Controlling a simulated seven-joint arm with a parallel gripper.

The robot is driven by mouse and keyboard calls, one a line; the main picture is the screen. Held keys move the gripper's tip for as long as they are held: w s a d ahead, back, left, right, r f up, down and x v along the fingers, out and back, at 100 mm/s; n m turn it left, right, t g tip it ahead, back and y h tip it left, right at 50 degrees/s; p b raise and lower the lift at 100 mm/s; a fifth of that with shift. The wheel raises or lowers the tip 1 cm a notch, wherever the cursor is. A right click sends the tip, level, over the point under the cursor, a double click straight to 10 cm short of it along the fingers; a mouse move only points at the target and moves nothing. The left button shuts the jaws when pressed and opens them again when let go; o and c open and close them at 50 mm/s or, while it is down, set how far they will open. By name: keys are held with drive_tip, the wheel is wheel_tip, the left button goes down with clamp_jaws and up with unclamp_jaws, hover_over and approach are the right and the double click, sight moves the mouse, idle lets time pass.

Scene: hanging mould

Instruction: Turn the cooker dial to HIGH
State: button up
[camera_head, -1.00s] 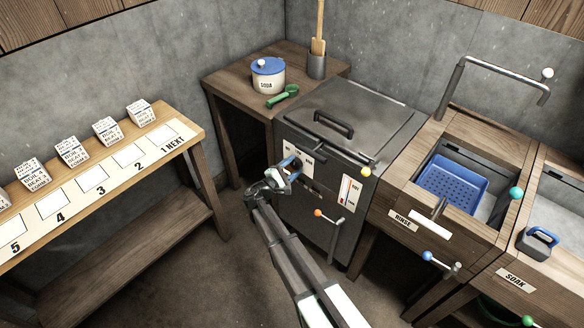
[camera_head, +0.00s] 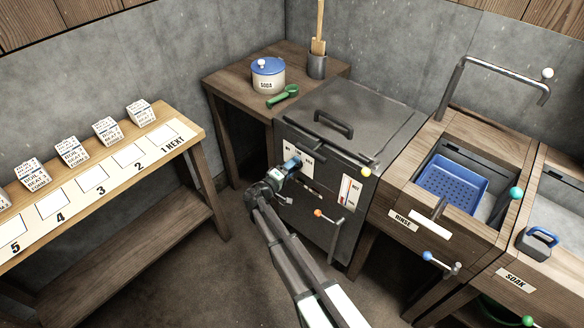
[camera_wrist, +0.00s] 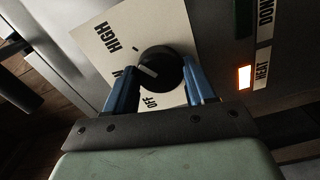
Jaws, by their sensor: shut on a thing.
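The cooker dial (camera_wrist: 160,68) is a black round knob with a white pointer mark, on a pale plate in the wrist view. Its mark points left, towards a partly hidden label between OFF and HIGH. The HIGH label (camera_wrist: 122,38) is at the plate's upper left, the OFF label (camera_wrist: 151,102) below the knob. My gripper (camera_wrist: 162,82) has its blue fingers on either side of the knob and is shut on it. In the head view my gripper (camera_head: 290,165) is at the front of the grey cooker (camera_head: 335,225) and hides the dial.
An orange lamp (camera_wrist: 244,77) is lit beside the HEAT label. A gauge with red in it (camera_head: 349,192) and an orange-knobbed lever (camera_head: 320,213) are on the cooker front, right of my gripper. The lid (camera_head: 350,110) is down. Open floor lies to the left.

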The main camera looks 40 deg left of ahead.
drive_tip(key=shift+m, duration=0.4)
drive_tip(key=o, duration=1)
drive_tip(key=shift+o, duration=0.2)
drive_tip(key=s, duration=1.4)
drive_tip(key=shift+n, duration=0.3)
